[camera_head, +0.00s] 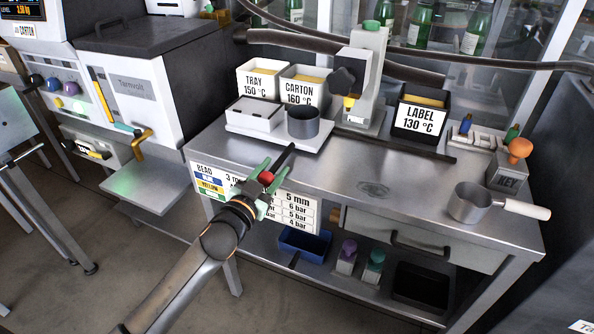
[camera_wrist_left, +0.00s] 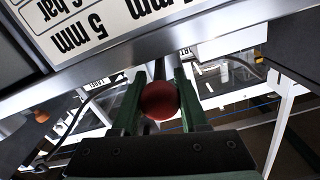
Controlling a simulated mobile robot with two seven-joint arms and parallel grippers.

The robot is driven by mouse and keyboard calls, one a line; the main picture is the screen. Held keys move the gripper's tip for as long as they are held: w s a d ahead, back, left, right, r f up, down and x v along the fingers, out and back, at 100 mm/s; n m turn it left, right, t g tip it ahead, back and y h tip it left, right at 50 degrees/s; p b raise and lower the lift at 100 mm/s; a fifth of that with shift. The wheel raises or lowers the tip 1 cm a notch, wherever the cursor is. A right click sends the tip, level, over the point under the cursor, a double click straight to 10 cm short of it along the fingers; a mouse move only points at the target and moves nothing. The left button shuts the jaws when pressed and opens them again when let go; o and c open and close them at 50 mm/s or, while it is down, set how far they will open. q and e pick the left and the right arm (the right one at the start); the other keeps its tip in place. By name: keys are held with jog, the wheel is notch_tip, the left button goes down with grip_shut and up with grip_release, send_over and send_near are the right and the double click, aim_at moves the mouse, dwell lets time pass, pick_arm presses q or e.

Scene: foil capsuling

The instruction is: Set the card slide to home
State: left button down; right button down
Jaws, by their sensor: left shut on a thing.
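A red ball knob (camera_head: 267,177) sits on the end of a dark bar (camera_head: 285,156) at the front left edge of the steel bench; I take this to be the card slide's handle. My left gripper (camera_head: 269,181) has its green fingers shut on the knob, one on each side. In the left wrist view the red knob (camera_wrist_left: 158,100) shows between the two green fingers, with the dark bar running on behind it. How far the slide sits along its travel cannot be told. My right gripper is not in view.
The steel bench (camera_head: 370,185) has a white tray with a dark cup (camera_head: 303,121), a press (camera_head: 365,80), a LABEL bin (camera_head: 420,118) and a saucepan (camera_head: 470,203). Printed cards (camera_head: 290,210) hang below its front edge. A blue bin (camera_head: 305,243) stands on the lower shelf.

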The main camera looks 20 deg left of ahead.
pick_arm(q)
jog(key=a+p, duration=0.1)
jog(key=a, duration=0.4)
jog(key=shift+w+a+r, duration=0.15)
jog(key=shift+c, duration=2.2)
grip_release()
jog(key=shift+a, duration=0.1)
jog(key=shift+s, duration=0.5)
send_near(250, 167)
jog(key=shift+s+d+r+p, duration=0.1)
jog(key=shift+s+d+r, duration=0.25)
jog(key=shift+s, duration=0.3)
jog(key=shift+s+d+r+p, duration=0.1)
jog(key=shift+s+d+r, duration=0.05)
jog(key=shift+s+r, duration=0.45)
jog(key=shift+s+d+r+p, duration=0.1)
jog(key=shift+s+d+r, duration=0.2)
jog(key=shift+s, duration=0.45)
